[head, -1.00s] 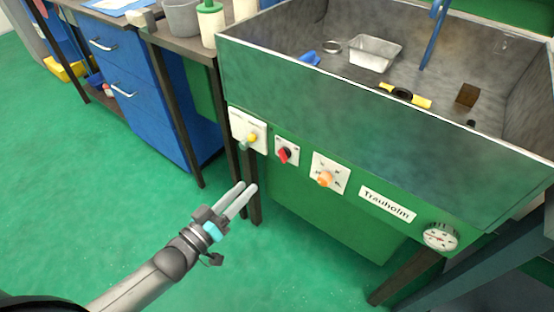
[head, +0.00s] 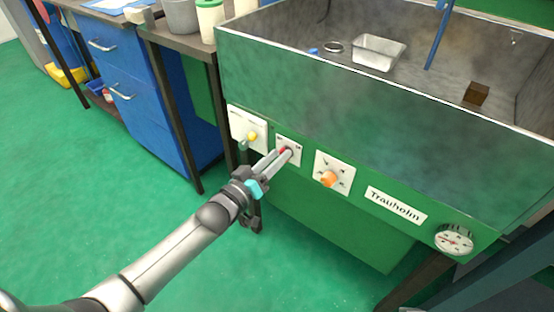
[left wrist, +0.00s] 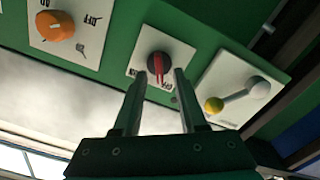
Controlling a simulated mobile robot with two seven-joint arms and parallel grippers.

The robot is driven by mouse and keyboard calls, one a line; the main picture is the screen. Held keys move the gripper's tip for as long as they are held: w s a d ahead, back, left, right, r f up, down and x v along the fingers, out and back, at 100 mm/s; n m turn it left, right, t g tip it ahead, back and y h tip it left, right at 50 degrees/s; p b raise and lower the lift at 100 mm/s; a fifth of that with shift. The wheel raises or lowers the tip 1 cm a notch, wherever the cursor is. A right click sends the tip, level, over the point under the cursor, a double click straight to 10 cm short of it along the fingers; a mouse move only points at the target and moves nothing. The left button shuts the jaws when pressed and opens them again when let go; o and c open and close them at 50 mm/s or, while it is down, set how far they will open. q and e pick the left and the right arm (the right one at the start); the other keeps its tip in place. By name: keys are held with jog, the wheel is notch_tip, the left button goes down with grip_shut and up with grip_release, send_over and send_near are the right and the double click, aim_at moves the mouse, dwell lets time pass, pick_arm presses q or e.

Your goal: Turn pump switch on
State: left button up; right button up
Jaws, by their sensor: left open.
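The red-handled rotary switch (head: 284,150) sits on a small white plate on the green front panel, between the yellow-tipped lever and the orange knob. In the left wrist view, its red handle (left wrist: 158,69) stands on a dark round base. Printing on its plate is too small to read surely. My left gripper (head: 280,154) is open right at this switch. In the left wrist view, the fingertips (left wrist: 160,74) lie on either side of the red handle. I cannot tell whether they touch it. In the head view the fingers partly cover the switch. My right gripper is not in view.
The plate with the yellow-tipped lever (head: 252,136) is close on the left. The orange knob (head: 329,179) is on the right, then the Trauholm label (head: 396,204) and a round gauge (head: 454,239). The metal basin (head: 380,115) is above. The green floor (head: 60,210) is clear.

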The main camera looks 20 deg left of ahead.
pick_arm(q)
jog(key=shift+w+d, duration=0.1)
jog(key=shift+w, duration=0.1)
grip_shut()
dwell(0.3)
dwell(0.3)
